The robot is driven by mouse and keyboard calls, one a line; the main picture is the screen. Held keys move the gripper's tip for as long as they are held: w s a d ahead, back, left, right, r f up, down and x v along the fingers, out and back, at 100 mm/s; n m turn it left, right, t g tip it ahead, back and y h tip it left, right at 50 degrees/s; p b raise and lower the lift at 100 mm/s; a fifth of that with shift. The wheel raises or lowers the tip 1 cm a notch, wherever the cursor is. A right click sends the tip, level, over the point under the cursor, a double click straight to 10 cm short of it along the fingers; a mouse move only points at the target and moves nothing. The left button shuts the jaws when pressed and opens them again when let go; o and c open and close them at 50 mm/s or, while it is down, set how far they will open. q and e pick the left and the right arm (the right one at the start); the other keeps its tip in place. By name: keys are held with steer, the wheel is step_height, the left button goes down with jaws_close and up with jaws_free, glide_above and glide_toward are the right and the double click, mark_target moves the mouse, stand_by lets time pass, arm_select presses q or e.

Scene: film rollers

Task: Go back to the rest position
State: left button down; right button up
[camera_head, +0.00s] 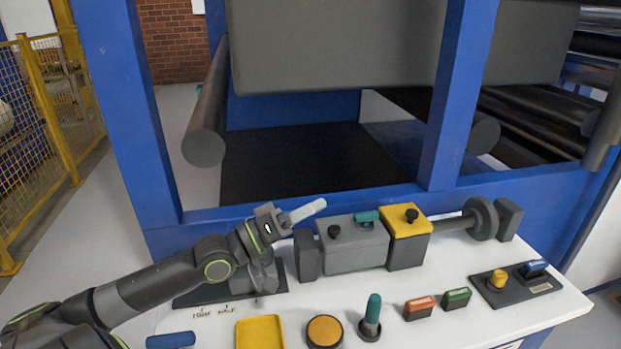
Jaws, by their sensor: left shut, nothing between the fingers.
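My left arm comes in from the lower left over the white table (480,322). My left gripper (318,206) is shut and empty, its pale fingers pointing right and slightly up. In the picture it lies just above the left part of a grey box (355,243) with a black knob and a teal knob. I cannot tell its exact height above the table. My right gripper is not in view.
A yellow block (405,236) and a shaft with a disc (481,219) continue right of the grey box. In front are a yellow tray (260,334), an orange round button (325,331), a teal lever (372,312), and red (420,307) and green (456,299) blocks. A blue frame (455,95) stands behind.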

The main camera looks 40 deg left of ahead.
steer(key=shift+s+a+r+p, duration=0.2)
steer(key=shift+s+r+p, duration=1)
steer(key=shift+p, duration=0.5)
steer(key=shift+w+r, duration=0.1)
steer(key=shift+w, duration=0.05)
